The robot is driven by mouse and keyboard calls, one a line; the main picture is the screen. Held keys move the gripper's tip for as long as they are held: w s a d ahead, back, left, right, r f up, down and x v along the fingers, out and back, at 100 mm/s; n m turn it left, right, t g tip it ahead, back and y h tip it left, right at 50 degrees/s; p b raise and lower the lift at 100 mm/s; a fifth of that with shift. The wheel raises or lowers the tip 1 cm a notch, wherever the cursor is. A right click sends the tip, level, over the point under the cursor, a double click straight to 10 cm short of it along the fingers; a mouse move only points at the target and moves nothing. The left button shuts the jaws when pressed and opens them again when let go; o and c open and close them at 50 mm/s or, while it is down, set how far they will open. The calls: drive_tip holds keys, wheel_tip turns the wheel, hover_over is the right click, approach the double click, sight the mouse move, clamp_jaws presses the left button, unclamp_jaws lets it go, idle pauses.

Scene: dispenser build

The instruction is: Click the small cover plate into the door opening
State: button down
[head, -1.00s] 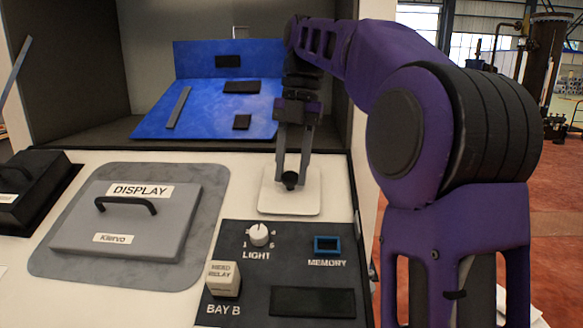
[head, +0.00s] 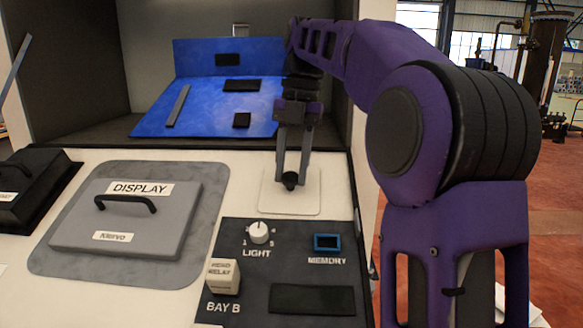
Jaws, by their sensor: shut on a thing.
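My gripper (head: 291,181) points down over the white counter, right of the middle. Its fingers are shut on a small dark knob. The knob stands at the middle of a white, round-cornered plate (head: 298,205), which looks like the small cover plate. The plate lies level, about flush with the white surface around it, with a thin outline along its edges. The fingers hide the knob's sides and part of the plate's far half. I cannot see an opening beneath the plate, nor tell whether it is fully seated.
A dark panel (head: 262,275) with a dial, a blue-framed slot and a cream relay block lies in front. A grey DISPLAY lid (head: 130,220) with a handle is at the left. A blue panel (head: 205,105) with dark pieces stands in the recess behind.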

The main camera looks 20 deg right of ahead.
unclamp_jaws()
idle(0.5)
drive_tip(key=shift+r, duration=0.25)
